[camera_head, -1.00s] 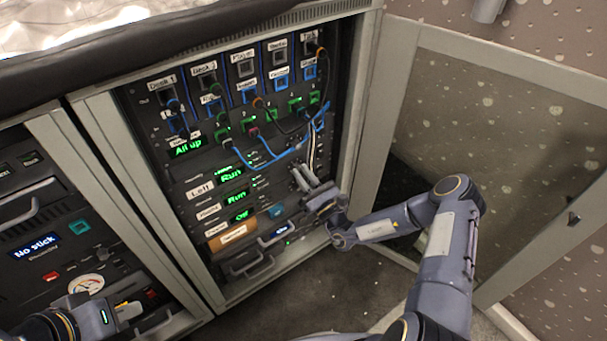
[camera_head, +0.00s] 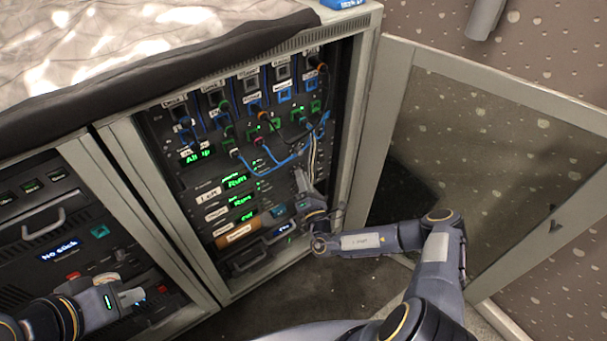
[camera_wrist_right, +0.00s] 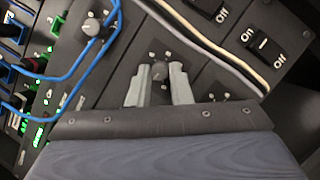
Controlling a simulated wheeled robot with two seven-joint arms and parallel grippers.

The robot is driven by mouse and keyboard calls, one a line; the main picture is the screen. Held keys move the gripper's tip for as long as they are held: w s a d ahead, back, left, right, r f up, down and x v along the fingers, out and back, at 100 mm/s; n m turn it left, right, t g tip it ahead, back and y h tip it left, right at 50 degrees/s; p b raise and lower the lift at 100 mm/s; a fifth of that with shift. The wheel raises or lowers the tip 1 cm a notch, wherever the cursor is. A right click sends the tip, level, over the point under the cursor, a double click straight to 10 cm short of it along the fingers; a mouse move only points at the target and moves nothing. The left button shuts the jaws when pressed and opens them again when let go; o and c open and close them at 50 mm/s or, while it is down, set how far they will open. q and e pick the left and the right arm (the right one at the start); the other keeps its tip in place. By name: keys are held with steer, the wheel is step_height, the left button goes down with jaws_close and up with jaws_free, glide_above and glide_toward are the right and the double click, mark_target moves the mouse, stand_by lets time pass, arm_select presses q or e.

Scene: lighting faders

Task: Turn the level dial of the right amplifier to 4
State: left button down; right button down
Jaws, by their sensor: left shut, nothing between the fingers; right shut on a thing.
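The amplifiers are dark stacked units in the open rack, with green displays reading "Run" (camera_head: 237,181), "Run" (camera_head: 242,200) and apparently "Off" (camera_head: 247,216). One label reads "Left" (camera_head: 208,197); the labels below it are too small to read surely. My right gripper (camera_head: 301,182) is at the right side of these units. In the right wrist view its two fingers are shut on a small dark dial (camera_wrist_right: 160,72) ringed by white dots. The dial's numbers and setting cannot be read. My left gripper (camera_head: 136,296) is shut and empty, in front of the left rack.
Blue patch cables (camera_head: 285,160) hang above the amplifiers. Pale cables (camera_wrist_right: 215,45) run close beside the gripped dial, near on/off switches (camera_wrist_right: 263,43). Another dial (camera_wrist_right: 92,27) sits up left. The open glass door (camera_head: 500,150) stands to the right of my right arm.

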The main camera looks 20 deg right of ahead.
steer(key=shift+a+r+m+g+h+p, duration=0.15)
steer(key=shift+m+g+h+p, duration=0.35)
steer(key=shift+m+p, duration=1.2)
steer(key=shift+d+r+m+g+h+p, duration=0.15)
steer(key=shift+m+g+p, duration=0.85)
steer(key=shift+m, duration=1.15)
steer(key=shift+a+r+m+g+h+p, duration=0.15)
steer(key=shift+m+g+h+p, duration=0.25)
steer(key=shift+m+p, duration=1.45)
steer(key=c, duration=1.3)
jaws_free()
